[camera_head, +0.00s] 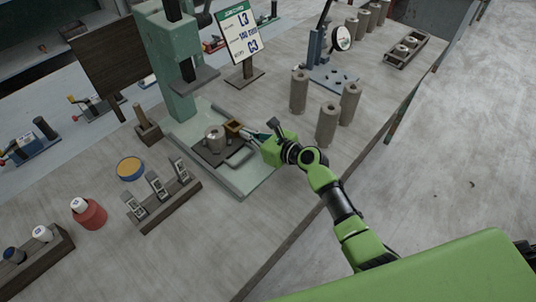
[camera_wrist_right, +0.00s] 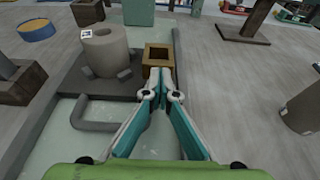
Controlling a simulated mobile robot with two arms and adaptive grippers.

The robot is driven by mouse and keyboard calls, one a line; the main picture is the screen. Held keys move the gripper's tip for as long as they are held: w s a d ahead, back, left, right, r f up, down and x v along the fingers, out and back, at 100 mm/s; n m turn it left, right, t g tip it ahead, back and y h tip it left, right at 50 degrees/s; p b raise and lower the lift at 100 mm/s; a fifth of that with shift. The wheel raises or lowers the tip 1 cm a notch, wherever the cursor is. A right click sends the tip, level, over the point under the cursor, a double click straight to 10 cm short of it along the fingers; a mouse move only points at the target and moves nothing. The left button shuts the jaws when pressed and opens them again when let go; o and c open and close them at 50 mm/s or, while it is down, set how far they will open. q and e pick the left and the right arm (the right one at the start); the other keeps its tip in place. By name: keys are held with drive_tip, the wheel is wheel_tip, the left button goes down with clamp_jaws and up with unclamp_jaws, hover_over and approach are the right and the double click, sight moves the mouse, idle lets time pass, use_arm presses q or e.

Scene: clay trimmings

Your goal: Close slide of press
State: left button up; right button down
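The green press (camera_head: 166,62) stands on the bench with its flat base (camera_head: 232,188) extending toward me. Its dark slide (camera_head: 205,156) lies out on this base, in front of the press column, and also shows in the right wrist view (camera_wrist_right: 112,88). A looped handle (camera_wrist_right: 95,125) is on its near side. A grey cylinder with a hole (camera_wrist_right: 100,48) and a hollow square brass block (camera_wrist_right: 158,58) sit on the slide. My right gripper (camera_wrist_right: 162,76) has its fingertips together at the near face of the brass block; contact is unclear. My left gripper is out of view.
A sign (camera_head: 242,34) stands beside the press. Several clay cylinders (camera_head: 327,122) stand right of my right gripper. A rack of small parts (camera_head: 165,193), a yellow-topped blue dish (camera_head: 130,168) and a red pot (camera_head: 90,214) stand at left. The near bench surface is clear.

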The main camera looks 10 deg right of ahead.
sight(230, 121)
drive_tip(key=w+a, duration=0.1)
drive_tip(key=w, duration=0.1)
drive_tip(key=w+a+b, duration=0.1)
drive_tip(key=w+a, duration=0.1)
drive_tip(key=w, duration=0.1)
drive_tip(key=w+a+b, duration=0.1)
drive_tip(key=w+a, duration=0.1)
drive_tip(key=w, duration=0.1)
drive_tip(key=shift+a+f, duration=0.1)
drive_tip(key=shift+a, duration=0.05)
drive_tip(key=shift+w+a, duration=0.25)
drive_tip(key=shift+w, duration=0.1)
drive_tip(key=shift+r, duration=0.25)
drive_tip(key=shift+r, duration=0.15)
